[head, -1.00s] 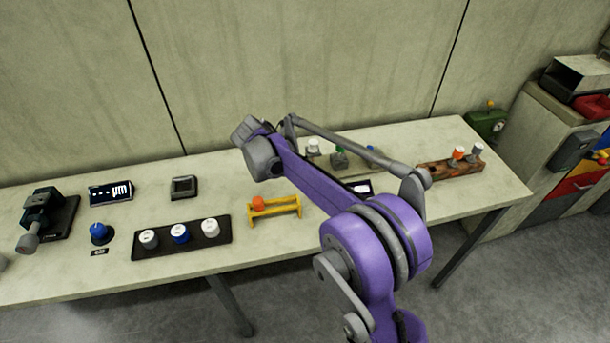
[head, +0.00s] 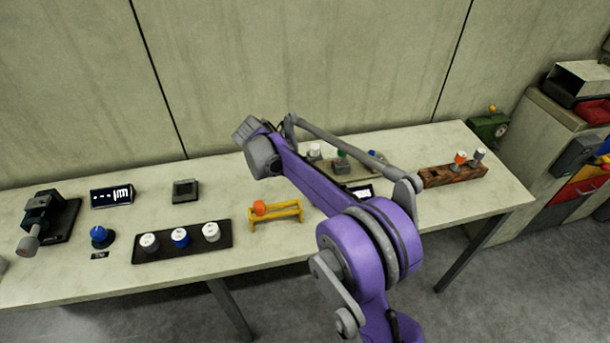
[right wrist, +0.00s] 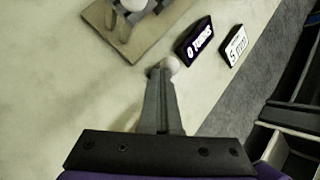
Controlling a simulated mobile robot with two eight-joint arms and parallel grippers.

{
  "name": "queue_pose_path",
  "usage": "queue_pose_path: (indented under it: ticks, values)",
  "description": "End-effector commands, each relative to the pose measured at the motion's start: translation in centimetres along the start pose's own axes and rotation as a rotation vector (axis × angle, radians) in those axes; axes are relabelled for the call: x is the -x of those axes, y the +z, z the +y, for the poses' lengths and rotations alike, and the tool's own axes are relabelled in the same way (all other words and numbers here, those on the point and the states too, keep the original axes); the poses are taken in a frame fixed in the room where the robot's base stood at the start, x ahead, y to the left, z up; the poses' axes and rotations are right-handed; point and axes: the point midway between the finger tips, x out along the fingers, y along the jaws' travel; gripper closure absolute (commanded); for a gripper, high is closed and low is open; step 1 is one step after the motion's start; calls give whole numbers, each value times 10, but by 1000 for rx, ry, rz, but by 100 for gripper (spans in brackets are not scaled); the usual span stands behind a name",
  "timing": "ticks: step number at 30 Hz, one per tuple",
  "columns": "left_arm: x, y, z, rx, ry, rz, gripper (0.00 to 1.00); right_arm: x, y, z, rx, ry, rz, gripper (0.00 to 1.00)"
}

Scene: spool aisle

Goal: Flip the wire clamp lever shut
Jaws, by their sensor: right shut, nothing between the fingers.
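A tan board (head: 345,176) with a white-topped, a green and a blue-topped piece on grey mounts stands at the back of the bench, partly behind my right arm. In the right wrist view the board (right wrist: 129,48) shows at the top, with a grey fixture carrying a white rounded piece (right wrist: 134,5). Which piece is the clamp lever I cannot tell. My right gripper (right wrist: 165,75) is shut and empty beside the board, a pale round knob (right wrist: 170,64) at its tips; contact is unclear. My left gripper is not in view.
A small "TURNS" display (right wrist: 195,42) and a "5 mm" sign (right wrist: 234,45) stand near the bench edge. Left lie a black tray with three knobs (head: 192,250), a yellow rack (head: 275,215) and a black device (head: 42,215). A wooden block (head: 440,177) stands right.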

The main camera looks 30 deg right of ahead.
Motion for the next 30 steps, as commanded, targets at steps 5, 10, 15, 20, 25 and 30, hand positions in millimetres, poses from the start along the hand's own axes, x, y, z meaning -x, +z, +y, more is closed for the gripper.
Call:
queue_pose_path:
  ticks: [5, 10, 15, 20, 25, 30]
  values:
    - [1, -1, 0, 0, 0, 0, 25, 1, 0, -1, -1, -1, 1, 100]
    - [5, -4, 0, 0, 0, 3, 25, 8, 4, -4, 0, 0, 1, 100]
    - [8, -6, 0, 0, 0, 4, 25, 13, 7, -6, 0, 0, 1, 100]
    - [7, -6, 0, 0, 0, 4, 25, 13, 7, -6, 0, -1, 1, 100]
    - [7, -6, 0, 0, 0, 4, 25, 14, 7, -6, 0, 0, 0, 100]
    - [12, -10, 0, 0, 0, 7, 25, 23, 8, -6, 0, 0, 0, 100]
